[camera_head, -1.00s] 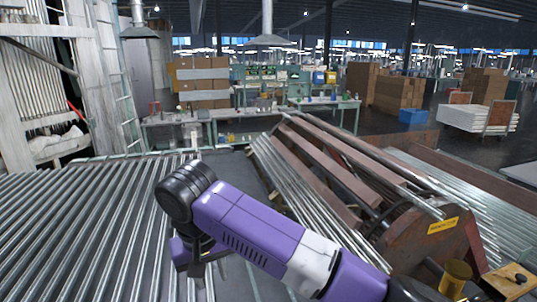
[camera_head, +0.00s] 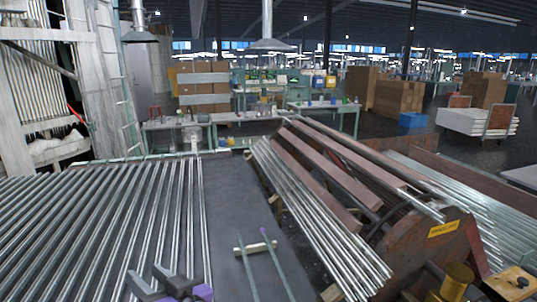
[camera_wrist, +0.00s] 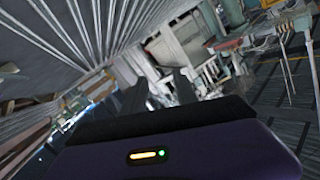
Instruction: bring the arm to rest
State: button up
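My gripper (camera_head: 146,273) shows at the bottom edge of the head view, low over the left roller bed. Its two grey fingers stand apart with nothing between them. In the wrist view the two dark fingers (camera_wrist: 160,82) are also apart and empty, with the tilted workshop behind them. Only a bit of my purple arm shows beside the gripper; the rest is out of the picture.
A bed of metal tubes (camera_head: 110,220) fills the left. Two thin rods (camera_head: 281,270) lie on the dark strip (camera_head: 225,215) by a small pale bar (camera_head: 254,247). A rusty rack (camera_head: 415,250) with sloping tubes stands right. Benches (camera_head: 240,115) stand behind.

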jog(key=s+d+f+m+t+h, duration=0.25)
jog(key=s+d, duration=0.25)
jog(key=d, duration=0.4)
jog(key=s+d+f+m+t+h, duration=0.25)
jog(key=s+d, duration=0.25)
jog(key=d, duration=0.5)
jog(key=s+d+f+m+t+h, duration=0.2)
jog(key=s+d+t+h, duration=0.15)
jog(key=d, duration=0.55)
jog(key=s+d+f+g+h, duration=0.1)
jog(key=s+d+f, duration=0.1)
jog(key=s+d, duration=0.3)
jog(key=s+d+f+g+h+b, duration=0.1)
jog(key=s+d, duration=0.3)
jog(key=s, duration=0.7)
jog(key=s+d+f+g+h, duration=0.2)
jog(key=s+d+f, duration=0.2)
jog(key=s, duration=0.4)
jog(key=shift+s+d+n, duration=0.4)
jog(key=shift+d, duration=0.4)
jog(key=shift+h, duration=0.25)
